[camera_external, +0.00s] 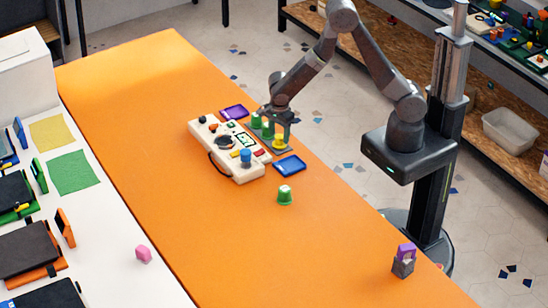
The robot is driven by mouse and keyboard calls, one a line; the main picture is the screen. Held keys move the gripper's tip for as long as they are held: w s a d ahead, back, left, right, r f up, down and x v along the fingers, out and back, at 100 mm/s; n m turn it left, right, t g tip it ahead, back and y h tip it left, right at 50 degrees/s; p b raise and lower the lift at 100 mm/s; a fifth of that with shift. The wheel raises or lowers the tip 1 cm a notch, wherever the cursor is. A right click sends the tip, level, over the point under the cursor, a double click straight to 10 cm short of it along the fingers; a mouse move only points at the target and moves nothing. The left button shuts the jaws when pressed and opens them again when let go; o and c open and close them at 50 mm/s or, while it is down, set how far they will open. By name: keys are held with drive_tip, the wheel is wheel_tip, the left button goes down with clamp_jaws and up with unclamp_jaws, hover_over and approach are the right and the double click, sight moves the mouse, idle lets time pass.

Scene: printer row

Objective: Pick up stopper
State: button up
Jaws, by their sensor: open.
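No piece is clearly marked as the stopper. Green and yellow knob-like pieces stand in a row on a small grey holder: a green one (256,122) at the left, a green one (268,130) in the middle and a yellow one (279,141) at the right. A similar green piece (285,195) stands alone on the orange table (200,240). My gripper (276,118) is open, pointing down at the row from behind. It partly hides the holder, and I cannot tell whether it touches any piece.
A cream control box (218,152) with buttons and a blue knob (246,156) lies beside the row. A purple tray (234,112) and a blue tray (289,166) flank it. A purple piece (406,250) sits on a grey block at the right. The table's front is mostly clear.

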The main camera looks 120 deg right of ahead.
drive_tip(key=shift+f, duration=0.95)
drive_tip(key=c, duration=1.1)
